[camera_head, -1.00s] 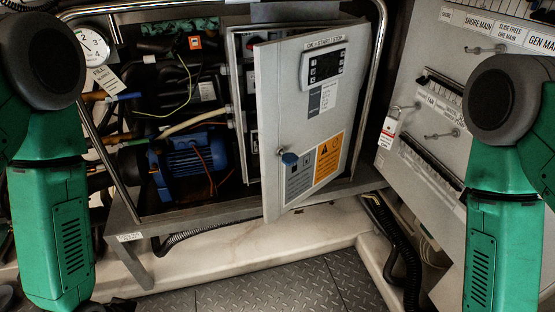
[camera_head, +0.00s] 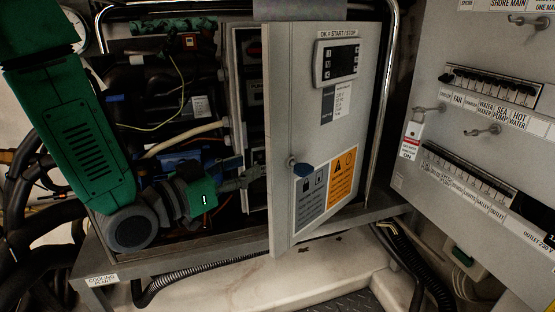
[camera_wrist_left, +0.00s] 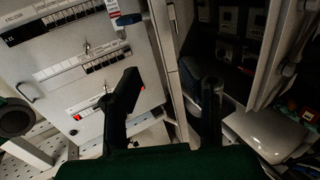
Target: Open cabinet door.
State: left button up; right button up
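My left gripper (camera_head: 256,176) is at this gap, left of the door edge and below the middle of the door. In the left wrist view its two dark fingers (camera_wrist_left: 166,100) are spread apart with nothing clearly held between them. I cannot tell whether a finger touches the door. My right gripper is not in view.
A breaker panel (camera_head: 455,120) with switches and a hanging red-white tag (camera_head: 411,140) stands to the right. A metal tube frame (camera_head: 384,95) surrounds the unit. Hoses and a blue motor crowd the left side. A pale ledge (camera_head: 260,285) and black corrugated hose (camera_head: 405,255) lie below.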

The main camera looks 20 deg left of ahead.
aim_at(267, 155)
pick_arm(q)
jog(key=x, duration=0.2)
jog(key=b+x, duration=0.1)
jog(key=x, duration=0.1)
jog(key=a+x, duration=0.1)
jog(key=x, duration=0.2)
jog(key=shift+w+f, duration=0.1)
jog(key=shift+w, duration=0.2)
jog(key=shift+w+d, duration=0.25)
jog(key=shift+d, duration=0.35)
jog(key=shift+a, duration=0.4)
jog(key=c, duration=0.7)
jog(key=shift+a+f, duration=0.1)
jog(key=shift+a, duration=0.2)
grip_shut()
